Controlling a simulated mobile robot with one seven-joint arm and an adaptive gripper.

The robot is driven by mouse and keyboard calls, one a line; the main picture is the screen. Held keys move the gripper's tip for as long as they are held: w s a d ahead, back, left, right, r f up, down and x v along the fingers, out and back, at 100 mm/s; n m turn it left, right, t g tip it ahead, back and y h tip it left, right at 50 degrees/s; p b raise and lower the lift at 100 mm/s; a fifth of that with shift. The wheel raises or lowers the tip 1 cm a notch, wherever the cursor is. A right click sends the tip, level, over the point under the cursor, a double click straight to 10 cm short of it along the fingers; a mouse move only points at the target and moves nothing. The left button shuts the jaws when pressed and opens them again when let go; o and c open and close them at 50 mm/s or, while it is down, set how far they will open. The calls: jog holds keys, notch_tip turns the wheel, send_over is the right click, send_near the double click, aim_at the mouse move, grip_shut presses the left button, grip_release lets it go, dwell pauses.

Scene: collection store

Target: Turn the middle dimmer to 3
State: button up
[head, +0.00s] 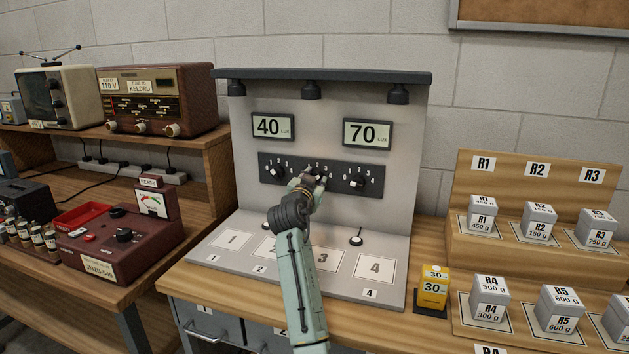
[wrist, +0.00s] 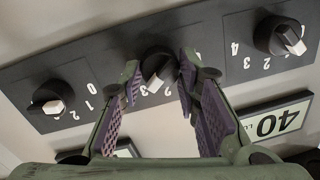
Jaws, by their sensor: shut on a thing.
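The black dimmer panel (head: 335,181) is on the grey upright board, with three knobs in a row. The middle dimmer (wrist: 157,62) is black with a pale pointer. In the wrist view, which is upside down, its pointer sits around the printed 2 and 3; I cannot tell exactly which it meets. My gripper (head: 308,183) is at the middle dimmer and hides most of it in the head view. In the wrist view my gripper's purple-padded fingers (wrist: 159,76) are on both sides of the knob, shut on it.
The left dimmer (head: 275,171) and right dimmer (head: 357,184) flank it closely. Displays read 40 (head: 272,127) and 70 (head: 367,134). Lamps (head: 312,91) hang from the top ledge. A yellow 30 box (head: 433,287) stands right of the board's base; a red meter device (head: 122,240) is left.

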jog(key=shift+n+g, duration=0.3)
jog(key=shift+n, duration=0.8)
jog(key=o, duration=1.2)
jog(key=shift+c, duration=0.2)
jog(key=shift+s, duration=0.1)
jog(key=f+v, duration=0.1)
jog(key=v, duration=1)
jog(key=shift+s+a+r, duration=0.15)
jog(key=shift+s+r, duration=0.25)
jog(key=shift+r, duration=0.05)
